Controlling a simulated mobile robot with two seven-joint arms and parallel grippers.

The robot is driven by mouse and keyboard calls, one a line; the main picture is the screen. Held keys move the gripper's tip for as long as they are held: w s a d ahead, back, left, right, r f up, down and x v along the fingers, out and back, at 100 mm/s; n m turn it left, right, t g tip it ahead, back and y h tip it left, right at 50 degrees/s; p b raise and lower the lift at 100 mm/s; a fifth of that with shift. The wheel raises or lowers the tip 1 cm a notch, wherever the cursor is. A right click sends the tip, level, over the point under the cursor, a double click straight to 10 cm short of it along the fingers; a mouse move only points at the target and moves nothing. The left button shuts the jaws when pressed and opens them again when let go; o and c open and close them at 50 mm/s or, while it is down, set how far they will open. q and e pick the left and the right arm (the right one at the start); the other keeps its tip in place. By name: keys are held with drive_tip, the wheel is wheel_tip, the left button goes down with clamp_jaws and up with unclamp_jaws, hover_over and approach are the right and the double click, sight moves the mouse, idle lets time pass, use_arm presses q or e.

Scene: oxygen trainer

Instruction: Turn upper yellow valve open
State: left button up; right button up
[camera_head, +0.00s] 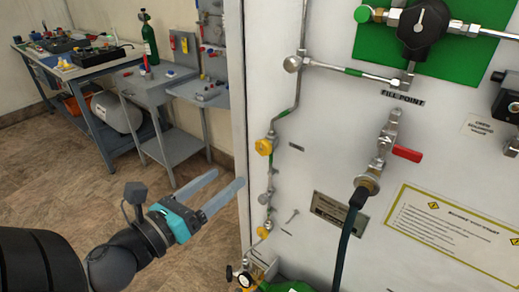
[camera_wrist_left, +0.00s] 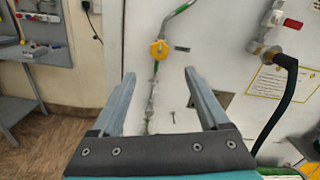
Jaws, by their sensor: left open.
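The upper yellow valve (camera_head: 264,147) is a round yellow knob on a thin pipe at the left part of the white panel. In the left wrist view the upper yellow valve (camera_wrist_left: 159,49) lies beyond and between my fingertips, apart from them. A lower yellow valve (camera_head: 263,232) sits further down the same pipe. My left gripper (camera_head: 226,187) is open and empty, left of the panel's edge and lower than the upper valve in the head view. It also shows in the left wrist view (camera_wrist_left: 158,80). My right gripper is not in view.
The white panel (camera_head: 330,150) carries a red-handled valve (camera_head: 406,153) with a dark hose (camera_head: 347,240), and a black knob (camera_head: 421,25) on a green plate. A workbench (camera_head: 85,65) and grey stands are at the back left. Brown floor left of the panel is clear.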

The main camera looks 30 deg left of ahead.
sight(261, 150)
use_arm(q)
drive_tip(key=w, duration=0.8)
drive_tip(key=w+d, duration=0.1)
drive_tip(key=w, duration=0.3)
drive_tip(key=shift+w, duration=0.2)
drive_tip(key=shift+c, duration=0.3)
clamp_jaws()
